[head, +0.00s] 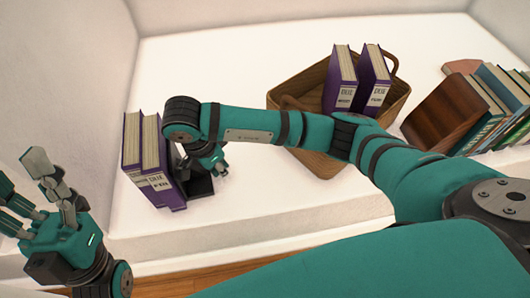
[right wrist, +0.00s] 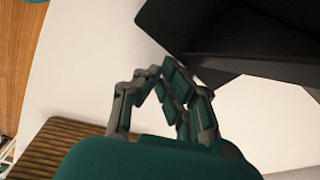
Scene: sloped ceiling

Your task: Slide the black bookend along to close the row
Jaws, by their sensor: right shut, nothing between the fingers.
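Purple books (head: 146,162) stand upright in a short row near the left wall in the head view. The black bookend (head: 201,186) stands just right of them, partly hidden by my right wrist; I cannot tell whether it touches the books. In the right wrist view the bookend (right wrist: 240,35) is a large dark shape beyond the fingers. My right gripper (head: 219,167) is shut and empty at the bookend's right side; its fingers also show together in the right wrist view (right wrist: 176,85). My left gripper (head: 35,190) is open and empty at the lower left.
A brown wicker basket (head: 393,108) holds two more purple books (head: 357,80). A dark wooden block (head: 445,112) and a leaning row of mixed books (head: 497,108) are at the right. The white surface (head: 225,70) behind my right arm is clear.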

